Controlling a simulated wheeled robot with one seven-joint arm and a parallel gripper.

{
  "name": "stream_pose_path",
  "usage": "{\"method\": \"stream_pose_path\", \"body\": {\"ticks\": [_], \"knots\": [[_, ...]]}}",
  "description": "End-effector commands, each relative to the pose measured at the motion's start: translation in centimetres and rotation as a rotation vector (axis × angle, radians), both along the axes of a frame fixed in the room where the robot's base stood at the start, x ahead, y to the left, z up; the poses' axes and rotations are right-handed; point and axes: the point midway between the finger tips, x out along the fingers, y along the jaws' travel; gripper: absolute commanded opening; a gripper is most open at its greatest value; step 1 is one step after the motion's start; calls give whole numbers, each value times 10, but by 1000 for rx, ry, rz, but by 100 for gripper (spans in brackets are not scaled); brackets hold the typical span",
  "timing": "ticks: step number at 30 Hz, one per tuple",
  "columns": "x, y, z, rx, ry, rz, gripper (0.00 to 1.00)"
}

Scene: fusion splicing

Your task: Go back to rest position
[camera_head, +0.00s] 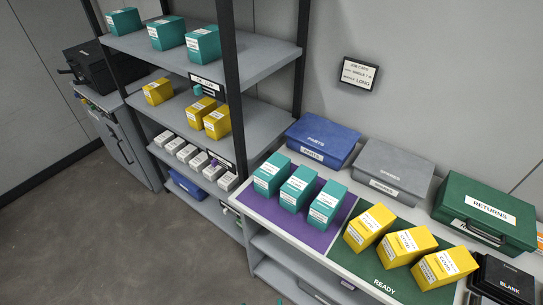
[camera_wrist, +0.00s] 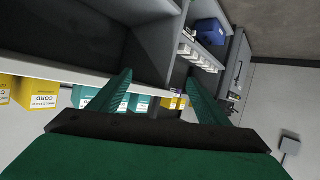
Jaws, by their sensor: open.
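My gripper (camera_wrist: 160,90) shows in the wrist view with its two green fingers spread wide apart. Nothing is held between them. Behind the fingers are the workbench (camera_wrist: 75,75) and shelving, seen from an odd, turned angle. In the head view the arm is not clearly visible; only small teal specks show at the bottom edge. Three teal boxes (camera_head: 299,188) stand in a row on the purple mat (camera_head: 313,236). Three yellow boxes (camera_head: 408,246) stand in a row on the green READY mat (camera_head: 413,293).
A shelf rack (camera_head: 190,55) at left holds teal, yellow and white boxes. A blue PARTS bin (camera_head: 323,141), a grey SPARES bin (camera_head: 391,168), a green RETURNS case (camera_head: 486,211) and a black BLANK case (camera_head: 505,283) stand along the bench. The floor (camera_head: 120,235) at left is clear.

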Motion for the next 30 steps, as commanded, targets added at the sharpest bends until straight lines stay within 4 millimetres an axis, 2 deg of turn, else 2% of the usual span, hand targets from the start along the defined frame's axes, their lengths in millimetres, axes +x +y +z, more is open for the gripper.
{"method": "stream_pose_path", "body": {"ticks": [1,6,12,18,30], "knots": [[-17,-3,1,14,-3,0,70],[-61,-10,20,68,-58,-12,70],[-99,-20,49,109,-130,-57,70],[-114,-26,64,121,-165,-88,70],[-115,-26,64,122,-168,-90,70]]}}
